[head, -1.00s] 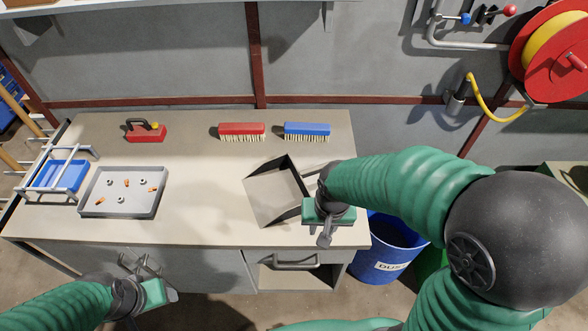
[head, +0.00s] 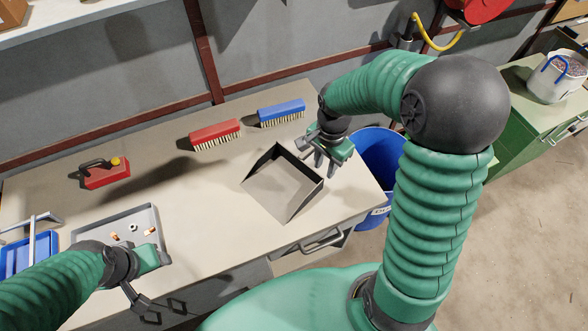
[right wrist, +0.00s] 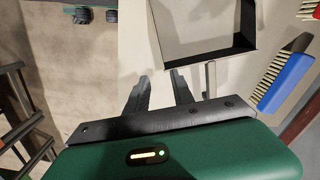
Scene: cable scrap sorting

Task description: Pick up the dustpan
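The grey dustpan (head: 288,182) lies on the workbench near its right end, its dark raised back edge towards my right gripper (head: 325,164). In the right wrist view the dustpan (right wrist: 200,28) is at the top, and its thin light handle (right wrist: 211,78) points down towards the gripper. My right gripper (right wrist: 158,80) is open, with a gap between its dark fingers. The handle shows just right of both fingers, not between them. My left gripper (head: 148,278) is at the bench's front edge by the grey tray, away from the dustpan; its fingers are partly hidden.
A red brush (head: 214,134) and a blue brush (head: 281,112) stand behind the dustpan. The grey tray (head: 158,222) with small scraps is at the left, near a red tool (head: 106,174). A blue bin (head: 375,150) stands beyond the bench's right end.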

